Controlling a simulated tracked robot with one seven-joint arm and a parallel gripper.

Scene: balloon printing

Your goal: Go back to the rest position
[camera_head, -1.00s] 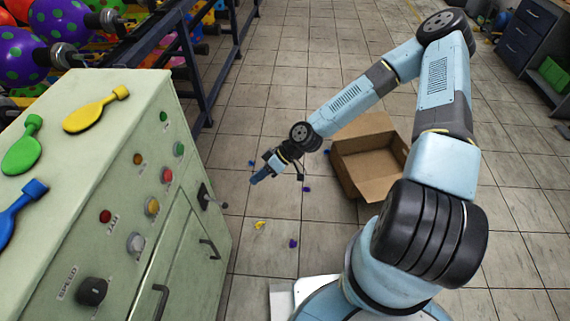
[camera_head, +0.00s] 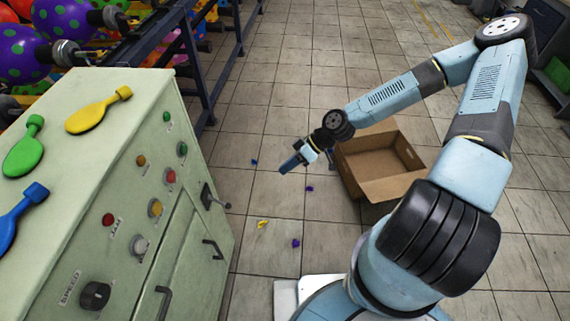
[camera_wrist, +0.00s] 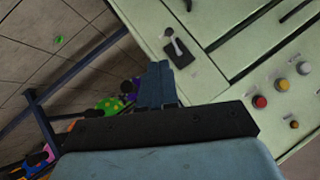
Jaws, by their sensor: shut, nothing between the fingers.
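My gripper (camera_head: 290,163) is in the middle of the head view, held in the air above the tiled floor, to the right of the green control cabinet (camera_head: 62,140). Its fingers are shut with nothing between them. They also show in the wrist view (camera_wrist: 156,84), with the cabinet front (camera_wrist: 215,75) beyond them on the right. My arm is bent, with its elbow at the upper right of the head view.
A dark rail (camera_head: 200,70) with balloons stands at the upper left. Flat green, yellow and blue balloons (camera_head: 22,215) lie on the cabinet.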

